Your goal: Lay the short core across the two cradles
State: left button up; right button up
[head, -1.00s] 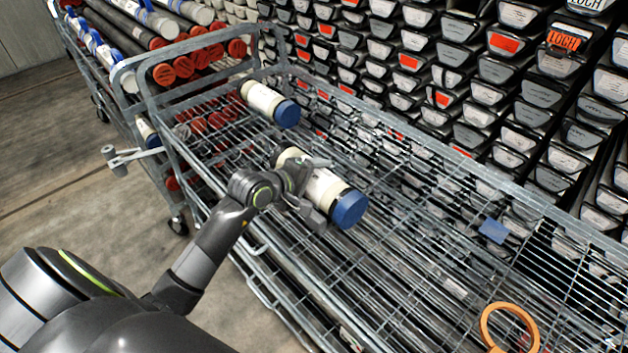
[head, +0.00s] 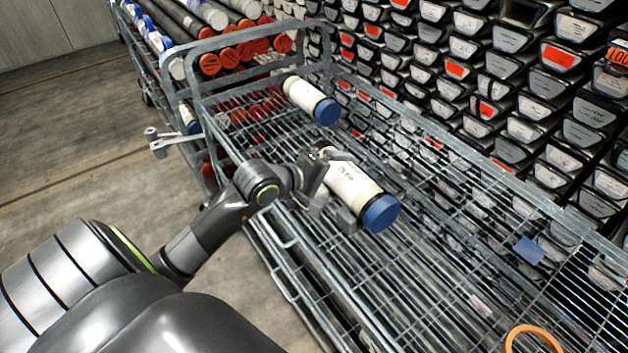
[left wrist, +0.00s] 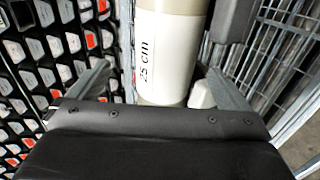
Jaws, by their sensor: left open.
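A cream core with a blue end cap (head: 352,188) is over the wire shelf of the trolley. A similar blue-capped core (head: 303,94) lies farther back. My left gripper (head: 334,184) is open at the near core, with its fingers on either side of the core's uncapped end. In the left wrist view, the core (left wrist: 168,55) with a "25 cm" label stands between the two spread fingers (left wrist: 158,84), with gaps at both sides. I cannot make out two cradles for certain; a grey block (head: 346,218) sits beside the core. My right gripper is not in view.
The trolley's wire shelf (head: 440,235) is mostly clear to the right, with a blue square (head: 529,248) and an orange ring (head: 533,340). Stacked core trays (head: 520,100) wall off the far side. The trolley's raised end frame (head: 250,38) stands at the left.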

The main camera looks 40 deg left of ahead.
pick_arm(q)
jog(key=shift+v, duration=2.8)
jog(key=shift+d, duration=0.1)
